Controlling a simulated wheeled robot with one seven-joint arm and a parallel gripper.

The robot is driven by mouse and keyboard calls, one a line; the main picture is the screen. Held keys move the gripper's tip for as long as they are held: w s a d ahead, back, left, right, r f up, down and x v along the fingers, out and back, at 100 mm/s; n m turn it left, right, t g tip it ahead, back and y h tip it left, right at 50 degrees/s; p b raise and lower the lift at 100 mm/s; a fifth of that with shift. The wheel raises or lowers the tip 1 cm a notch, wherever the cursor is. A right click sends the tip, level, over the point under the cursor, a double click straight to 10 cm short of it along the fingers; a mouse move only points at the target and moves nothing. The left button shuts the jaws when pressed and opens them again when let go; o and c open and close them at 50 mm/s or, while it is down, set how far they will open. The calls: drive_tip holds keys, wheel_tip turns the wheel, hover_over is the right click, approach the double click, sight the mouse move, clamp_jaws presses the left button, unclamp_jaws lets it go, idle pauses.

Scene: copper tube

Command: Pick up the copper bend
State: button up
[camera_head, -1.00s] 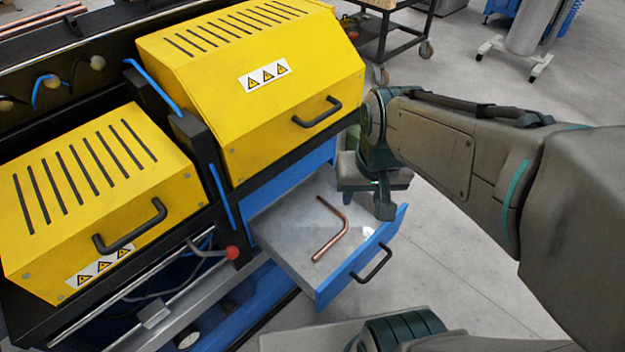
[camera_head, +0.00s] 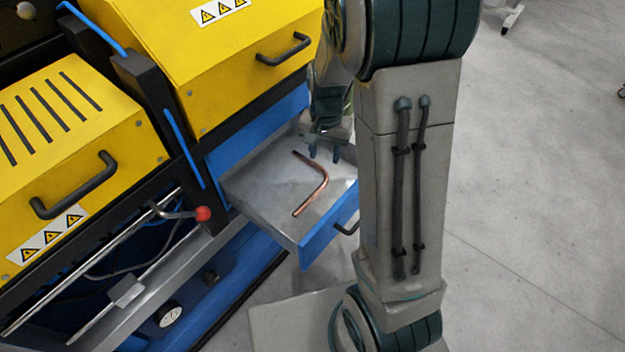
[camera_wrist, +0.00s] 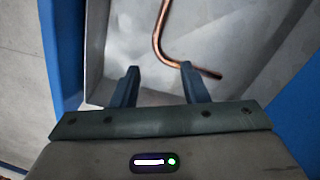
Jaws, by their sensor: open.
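The copper bend (camera_head: 319,182) is a thin bent tube lying in the open grey drawer (camera_head: 255,195) with a blue front. In the wrist view the copper bend (camera_wrist: 161,45) shows ahead of my gripper, its short leg running to the right close to the right fingertip. My gripper (camera_head: 323,150) hangs over the drawer's far right part, beside the bend's upper end in the head view. In the wrist view my gripper (camera_wrist: 159,70) is open, with nothing between its two fingers. Part of the drawer is hidden by my arm.
The drawer's walls (camera_wrist: 95,50) stand close around the bend. A yellow machine cover (camera_head: 230,60) with a black handle (camera_head: 284,50) rises behind the drawer. A red knob (camera_head: 202,214) sits left of it. Grey floor (camera_head: 540,200) is open at the right.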

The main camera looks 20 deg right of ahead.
hover_over(324, 180)
wheel_tip(324, 180, down, 5)
drive_tip(key=shift+w+r+b, duration=0.1)
drive_tip(key=shift+r+b, duration=0.05)
drive_tip(key=shift+b, duration=0.15)
wheel_tip(324, 180, down, 5)
drive_tip(key=shift+f+b, duration=0.1)
drive_tip(key=shift+b, duration=0.3)
clamp_jaws()
